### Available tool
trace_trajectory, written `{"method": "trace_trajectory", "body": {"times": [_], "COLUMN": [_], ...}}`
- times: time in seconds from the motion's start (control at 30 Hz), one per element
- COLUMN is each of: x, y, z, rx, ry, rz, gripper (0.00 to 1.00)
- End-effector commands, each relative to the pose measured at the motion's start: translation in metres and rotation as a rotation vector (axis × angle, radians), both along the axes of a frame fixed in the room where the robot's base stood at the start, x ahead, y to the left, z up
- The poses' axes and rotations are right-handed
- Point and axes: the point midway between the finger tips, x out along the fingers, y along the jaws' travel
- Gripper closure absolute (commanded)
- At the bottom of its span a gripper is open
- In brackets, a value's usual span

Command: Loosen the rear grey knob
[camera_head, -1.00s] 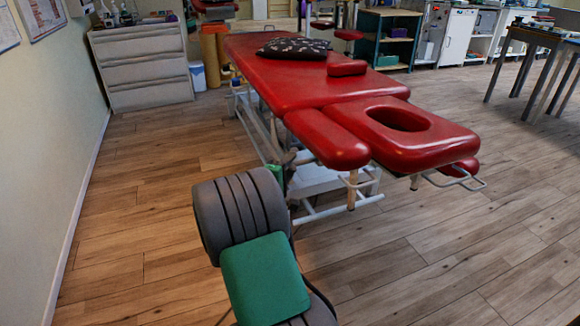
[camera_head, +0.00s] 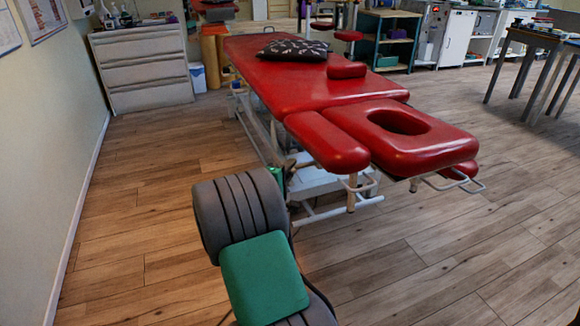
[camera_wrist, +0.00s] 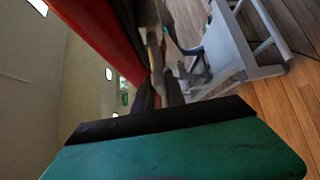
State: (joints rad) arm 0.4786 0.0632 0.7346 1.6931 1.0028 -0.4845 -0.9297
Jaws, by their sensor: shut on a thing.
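The red treatment table (camera_head: 300,78) stands on a pale metal frame in the head view. Its near end has a face hole and red arm rests. My gripper (camera_head: 290,166) is under the near left edge of the table, mostly hidden behind my own arm. In the wrist view, the dark fingers of my gripper (camera_wrist: 160,88) are closed on a small grey part below the red padding (camera_wrist: 98,28), which I take as the rear grey knob (camera_wrist: 156,66). The fingers cover most of it, so its turn cannot be read.
White frame bars (camera_head: 335,211) stand close to the right of my gripper. A drawer cabinet (camera_head: 141,68) is at the back left, and a patterned cushion (camera_head: 294,49) lies on the table. The wooden floor left of the table is clear.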

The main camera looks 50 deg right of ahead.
Motion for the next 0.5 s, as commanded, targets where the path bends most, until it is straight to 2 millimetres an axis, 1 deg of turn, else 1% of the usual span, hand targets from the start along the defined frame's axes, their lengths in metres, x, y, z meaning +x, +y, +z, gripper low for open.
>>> {"method": "trace_trajectory", "body": {"times": [0.03,0.1,0.27,0.5], "x": [-0.0001,-0.0002,-0.0005,-0.0003], "y": [0.0002,0.0002,0.0004,0.0004], "z": [0.0060,0.0084,0.0122,0.0137], "rx": [0.011,0.026,0.081,0.191], "ry": [0.015,0.043,0.133,0.315], "rz": [0.000,0.000,0.000,-0.001], "gripper": [1.00,1.00,1.00,1.00]}}
